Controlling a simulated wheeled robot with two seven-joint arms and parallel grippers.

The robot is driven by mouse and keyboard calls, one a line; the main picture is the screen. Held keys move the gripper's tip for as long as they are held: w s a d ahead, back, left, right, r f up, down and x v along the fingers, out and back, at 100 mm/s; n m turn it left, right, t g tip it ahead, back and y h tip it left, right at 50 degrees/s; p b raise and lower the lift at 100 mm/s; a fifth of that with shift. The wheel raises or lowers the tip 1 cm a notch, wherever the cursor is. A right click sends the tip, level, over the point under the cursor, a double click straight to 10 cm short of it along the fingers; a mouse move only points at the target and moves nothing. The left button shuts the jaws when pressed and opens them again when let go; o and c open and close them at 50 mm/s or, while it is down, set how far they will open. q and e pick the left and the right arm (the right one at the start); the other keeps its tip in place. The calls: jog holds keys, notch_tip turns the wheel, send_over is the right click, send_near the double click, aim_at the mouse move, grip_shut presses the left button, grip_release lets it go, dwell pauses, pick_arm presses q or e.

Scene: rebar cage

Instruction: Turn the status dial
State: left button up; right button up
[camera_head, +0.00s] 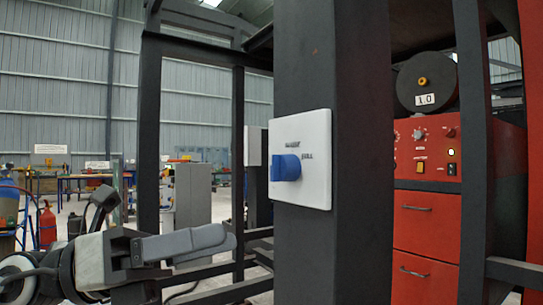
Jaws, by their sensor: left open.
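The status dial is a blue knob (285,168) on a square white plate (317,185), fixed to a dark steel post. Small labels are printed above the knob and to its right, too small to read surely. The knob's grip appears to point left. My left gripper (225,240) is at the lower left of the plate, its grey fingers pointing right. It is open and empty, below and left of the knob and apart from it. My right gripper is not in view.
The dark post (350,240) carries the plate, with horizontal dark bars (215,292) low behind the gripper. A red cabinet (427,222) with drawers and a dark reel (427,80) on top stands to the right. Open space lies directly left of the plate.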

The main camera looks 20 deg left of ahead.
aim_at(271, 168)
pick_arm(q)
jog(key=a+r+m+t+y, duration=0.2)
jog(key=a+r+t+y, duration=0.3)
jog(key=a+r+y, duration=0.2)
jog(key=shift+t, duration=0.3)
jog(key=p+x, duration=0.3)
jog(key=x, duration=0.4)
jog(key=p+x, duration=0.3)
jog(key=x, duration=0.4)
jog(key=shift+w+d+r, duration=0.1)
jog(key=shift+d+r, duration=0.05)
jog(key=shift+d, duration=0.35)
jog(key=shift+w+d, duration=0.2)
jog(key=shift+w, duration=0.05)
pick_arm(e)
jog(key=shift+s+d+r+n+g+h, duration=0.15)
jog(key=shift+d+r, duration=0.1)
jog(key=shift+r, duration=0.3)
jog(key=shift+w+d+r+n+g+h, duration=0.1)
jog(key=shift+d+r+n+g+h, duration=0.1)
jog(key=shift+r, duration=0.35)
pick_arm(q)
jog(key=shift+c, duration=0.4)
jog(key=c, duration=0.9)
